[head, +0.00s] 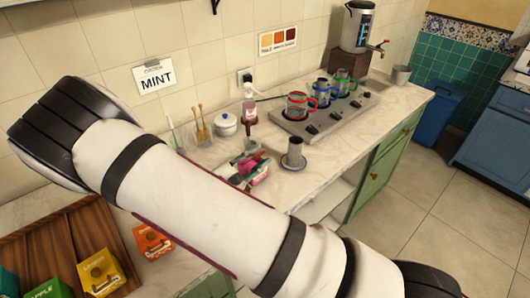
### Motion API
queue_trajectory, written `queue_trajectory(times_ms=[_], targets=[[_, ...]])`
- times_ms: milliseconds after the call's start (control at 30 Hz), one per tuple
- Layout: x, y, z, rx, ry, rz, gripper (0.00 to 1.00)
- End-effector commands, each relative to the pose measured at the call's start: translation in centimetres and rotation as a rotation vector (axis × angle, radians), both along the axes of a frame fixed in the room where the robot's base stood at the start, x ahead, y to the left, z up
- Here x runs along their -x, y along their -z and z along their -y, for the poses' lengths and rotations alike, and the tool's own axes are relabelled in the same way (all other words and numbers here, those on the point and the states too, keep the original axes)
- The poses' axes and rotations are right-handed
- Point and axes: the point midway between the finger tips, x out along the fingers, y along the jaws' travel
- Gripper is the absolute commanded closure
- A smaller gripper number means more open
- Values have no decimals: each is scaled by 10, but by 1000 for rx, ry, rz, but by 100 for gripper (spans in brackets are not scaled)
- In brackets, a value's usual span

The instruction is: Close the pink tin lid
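A pink tin (259,174) is on the counter in the middle of the head view, just past the upper edge of my arm. Its lower left part is hidden by my arm. A darker pink flap-like part, which looks like its lid, stands at the tin's upper left. The tin is small here, and I cannot tell exactly how far the lid is open. My arm crosses the view from upper left to lower right.
A grey metal cup on a base (294,154) stands right of the tin. Behind are a white lidded pot (225,124) and a burner panel (325,118) with several glass pots. A wooden tray (60,245) with coloured boxes is at lower left. Counter is clear right of the cup.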

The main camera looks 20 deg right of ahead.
Motion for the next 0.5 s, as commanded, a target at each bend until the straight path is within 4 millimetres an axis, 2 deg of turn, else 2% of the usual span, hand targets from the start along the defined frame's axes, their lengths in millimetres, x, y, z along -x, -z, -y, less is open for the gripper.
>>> queue_trajectory(times_ms=[33, 200, 333, 500], targets=[[4, 1, -12, -3, -4, 1, 74], [19, 1, -42, -2, -3, 0, 74], [26, 2, -58, -2, -1, 0, 74], [32, 2, -69, -1, 0, -1, 74]])
